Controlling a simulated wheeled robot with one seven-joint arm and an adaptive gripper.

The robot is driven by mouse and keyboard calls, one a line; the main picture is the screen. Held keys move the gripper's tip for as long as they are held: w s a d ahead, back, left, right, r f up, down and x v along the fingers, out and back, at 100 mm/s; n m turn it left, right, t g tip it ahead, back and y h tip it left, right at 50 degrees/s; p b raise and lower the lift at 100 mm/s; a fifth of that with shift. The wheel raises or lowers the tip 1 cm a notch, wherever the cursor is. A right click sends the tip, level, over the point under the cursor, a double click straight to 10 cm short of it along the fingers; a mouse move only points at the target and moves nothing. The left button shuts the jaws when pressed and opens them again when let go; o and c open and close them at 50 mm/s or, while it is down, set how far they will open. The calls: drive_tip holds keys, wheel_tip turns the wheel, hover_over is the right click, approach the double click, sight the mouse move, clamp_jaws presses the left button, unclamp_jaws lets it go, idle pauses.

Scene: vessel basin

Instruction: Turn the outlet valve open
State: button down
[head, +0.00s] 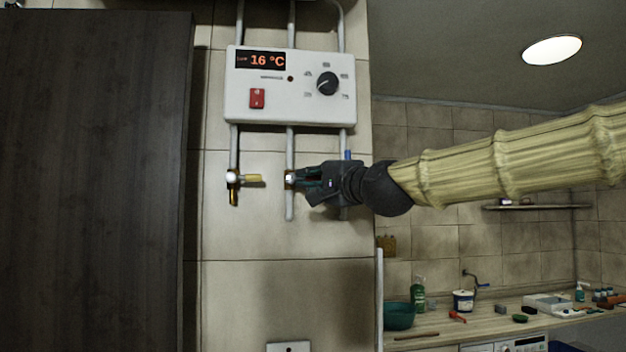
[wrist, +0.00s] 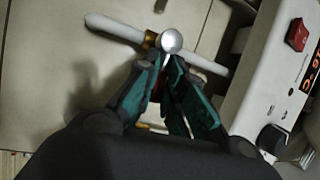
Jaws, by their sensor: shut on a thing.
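A silver valve with brass fittings (head: 289,179) sits on the middle white pipe under the heater box. My gripper (head: 300,179) reaches it from the right, with its dark teal fingers pointing left. In the wrist view the valve's round silver end (wrist: 171,41) is just beyond my fingertips (wrist: 167,65). The fingers are shut on its handle, of which only a dark red sliver shows between them. The rest of the handle is hidden, so I cannot tell its angle. No label shows which valve is the outlet.
The heater box (head: 290,88) above reads 16 °C, with a red switch (head: 257,98) and a black knob (head: 327,83). A yellow-handled valve (head: 233,180) is on the left pipe, a blue piece (head: 347,155) on the right one. A dark cabinet (head: 90,180) stands left; a cluttered counter (head: 440,325) lies lower right.

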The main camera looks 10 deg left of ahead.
drive_tip(key=shift+s+a, duration=0.1)
drive_tip(key=shift+a, duration=0.05)
drive_tip(key=shift+s+a+r+n+g+h+p, duration=0.2)
drive_tip(key=shift+a+r+n+g+h+p, duration=0.35)
drive_tip(key=shift+n+h+p, duration=1.2)
drive_tip(key=shift+s+a+r+n+g+h+p, duration=0.15)
drive_tip(key=shift+a+r+n+g+h+p, duration=0.4)
drive_tip(key=shift+n, duration=2.45)
drive_tip(key=shift+s+a+r+n+g+h+p, duration=0.2)
drive_tip(key=shift+a+n+g+h+p, duration=0.6)
drive_tip(key=shift+n+p, duration=1.1)
drive_tip(key=shift+n+b, duration=0.45)
drive_tip(key=shift+n, duration=0.1)
drive_tip(key=c, duration=1.5)
unclamp_jaws()
drive_tip(key=shift+s+d+t, duration=0.15)
drive_tip(key=shift+t, duration=0.15)
drive_tip(key=shift+r+v, duration=0.15)
drive_tip(key=shift+v, duration=2.75)
drive_tip(key=shift+r+v, duration=0.2)
drive_tip(key=shift+v, duration=2.65)
